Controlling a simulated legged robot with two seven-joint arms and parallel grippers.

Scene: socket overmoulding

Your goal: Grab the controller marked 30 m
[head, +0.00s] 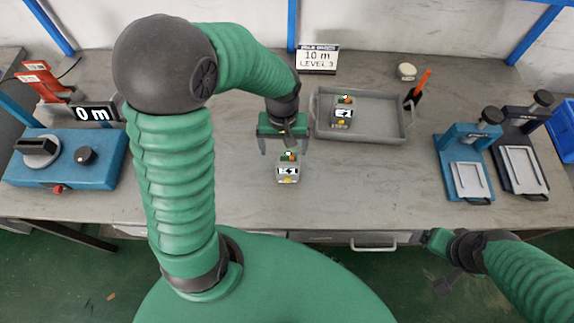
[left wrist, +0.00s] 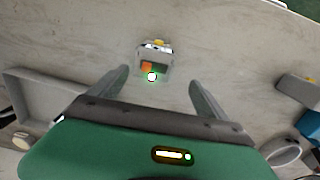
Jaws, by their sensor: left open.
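A small grey controller (head: 288,172) with a dark display and coloured buttons stands on the table at centre. Another like it (head: 343,114) is inside the grey tray (head: 326,134). I cannot read a 30 m marking on either. My left gripper (head: 284,148) is open and empty, just behind and above the table controller. In the left wrist view this controller (left wrist: 154,60) shows ahead, between and slightly beyond the open fingertips (left wrist: 158,80). My right gripper (head: 438,245) is at the lower right, beyond the table's front edge; its jaws are unclear.
A blue device (head: 80,165) with a 0 m display is on the left. Blue (head: 465,165) and dark (head: 520,150) clamp stands are on the right. The table front is clear around the controller.

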